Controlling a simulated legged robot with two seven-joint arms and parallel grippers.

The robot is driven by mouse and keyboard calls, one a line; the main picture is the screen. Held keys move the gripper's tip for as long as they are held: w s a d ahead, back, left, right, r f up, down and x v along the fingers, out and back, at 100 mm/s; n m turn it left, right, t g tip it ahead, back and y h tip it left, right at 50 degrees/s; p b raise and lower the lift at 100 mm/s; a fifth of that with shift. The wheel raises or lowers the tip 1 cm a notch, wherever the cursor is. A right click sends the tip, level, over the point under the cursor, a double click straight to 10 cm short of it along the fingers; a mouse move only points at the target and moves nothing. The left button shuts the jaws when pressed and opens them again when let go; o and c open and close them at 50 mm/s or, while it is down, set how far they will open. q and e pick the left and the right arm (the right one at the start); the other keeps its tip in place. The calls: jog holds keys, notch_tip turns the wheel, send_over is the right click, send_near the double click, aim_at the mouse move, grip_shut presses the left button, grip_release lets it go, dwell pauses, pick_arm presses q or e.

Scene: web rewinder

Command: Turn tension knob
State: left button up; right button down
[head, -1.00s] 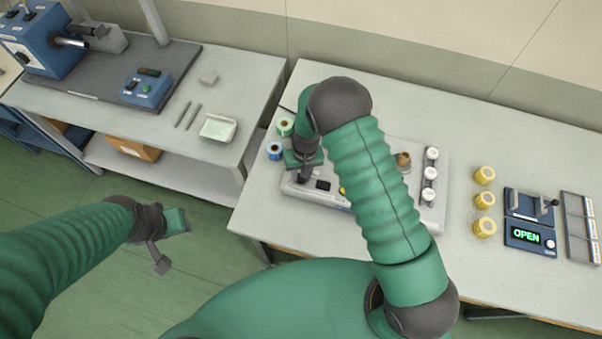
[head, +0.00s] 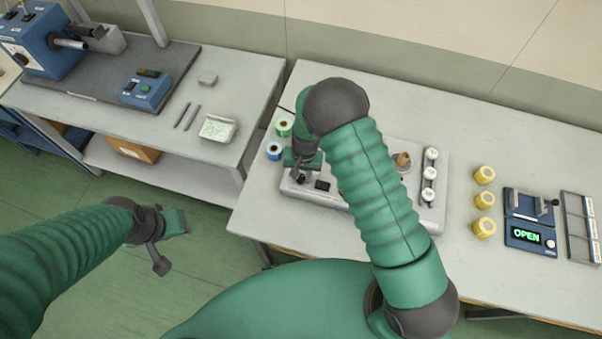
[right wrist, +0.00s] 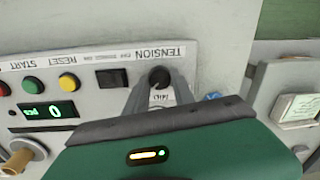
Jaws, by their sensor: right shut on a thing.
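The tension knob (right wrist: 159,77) is a small dark knob on the light panel under the "TENSION" label in the right wrist view. My right gripper (right wrist: 160,85) is shut on it, one finger on each side. In the head view, my right gripper (head: 299,177) is at the left end of the rewinder (head: 433,214), and the knob cannot be made out there. My left gripper (head: 161,264) hangs over the floor at the left, away from both tables; its jaw opening is unclear.
Beside the knob, the panel has a black switch (right wrist: 111,78), yellow, green and red buttons and a green display (right wrist: 48,111). Green (head: 285,127) and blue (head: 274,151) rolls stand left of the rewinder. Yellow rolls (head: 484,200) and an "OPEN" device (head: 527,236) stand at right.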

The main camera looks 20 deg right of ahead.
aim_at(304, 177)
jog(key=shift+s+f, duration=0.1)
jog(key=shift+s, duration=0.1)
jog(key=c, duration=1.3)
grip_release()
jog(key=shift+o, duration=1.2)
jog(key=shift+a, duration=0.1)
jog(key=shift+w, duration=0.1)
jog(key=shift+r, duration=0.2)
notch_tip(304, 177, up, 16)
jog(key=b, duration=0.2)
jog(key=shift+d+r, duration=0.25)
jog(key=shift+d, duration=0.2)
jog(key=shift+s, duration=0.2)
